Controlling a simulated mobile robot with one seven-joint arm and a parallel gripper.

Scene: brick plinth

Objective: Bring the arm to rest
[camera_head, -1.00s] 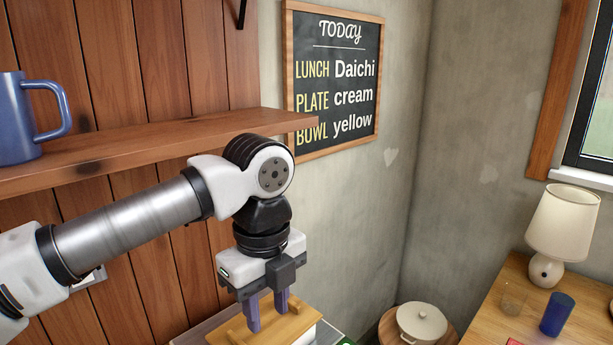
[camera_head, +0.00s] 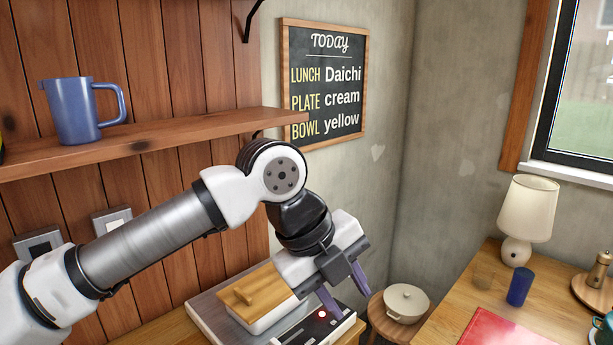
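My gripper (camera_head: 346,296) is at the lower middle, tilted down and to the right. Its two purple fingers are spread apart with nothing seen between them. It hangs in front of a grey appliance (camera_head: 205,309) with a lit red light. A pale box with a wooden lid (camera_head: 258,300) sits on that appliance, to the left of my gripper and apart from its fingers. Part of the box and appliance is hidden behind my gripper.
A wooden shelf (camera_head: 150,143) with a blue jug (camera_head: 75,112) runs above my arm. A chalkboard (camera_head: 328,85) hangs on the wall. At right, a table (camera_head: 462,290) bears a lamp (camera_head: 527,213), blue cup (camera_head: 519,287) and red item (camera_head: 505,330).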

